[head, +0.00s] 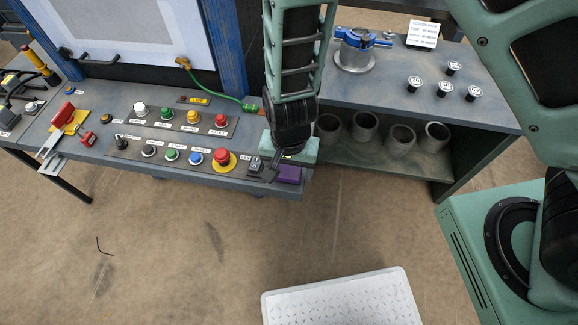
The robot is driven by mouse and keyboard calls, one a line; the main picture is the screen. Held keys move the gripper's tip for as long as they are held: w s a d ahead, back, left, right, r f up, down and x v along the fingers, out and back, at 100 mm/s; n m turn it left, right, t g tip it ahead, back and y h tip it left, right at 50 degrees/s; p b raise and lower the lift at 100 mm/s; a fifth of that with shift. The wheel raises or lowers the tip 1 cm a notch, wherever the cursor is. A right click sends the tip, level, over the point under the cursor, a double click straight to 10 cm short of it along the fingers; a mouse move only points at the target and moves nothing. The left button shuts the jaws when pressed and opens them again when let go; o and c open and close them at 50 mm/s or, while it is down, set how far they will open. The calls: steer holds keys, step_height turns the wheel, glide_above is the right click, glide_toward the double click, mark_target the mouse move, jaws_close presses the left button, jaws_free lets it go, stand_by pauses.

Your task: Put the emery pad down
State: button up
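My gripper (283,163) points down over the right end of the control console (215,182). Its green hand hides most of the fingers, so I cannot see whether they are apart or closed. A small purple block (290,174), which looks like the emery pad, shows just below the hand at the console's right front corner. I cannot tell whether the fingers touch it or whether it rests on the console.
The console carries several coloured buttons and a red emergency stop (221,157) just left of my gripper. A grey bench (440,118) to the right holds a blue clamp (362,38) and several black knobs. A white crate (405,285) stands in front.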

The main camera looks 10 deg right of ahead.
mark_target(289, 172)
steer(key=shift+r, duration=0.15)
step_height(289, 172, up, 12)
steer(key=p, duration=0.3)
steer(key=s+d+r+n, duration=0.4)
steer(key=s+r+n, duration=0.1)
steer(key=r, duration=0.2)
steer(key=s+d+r+n, duration=0.4)
steer(key=s+r+n, duration=0.2)
steer(key=r, duration=0.2)
steer(key=shift+n+y, duration=0.3)
steer(key=shift+s+d, duration=0.1)
steer(key=shift+r+p, duration=0.4)
steer(key=shift+r, duration=0.2)
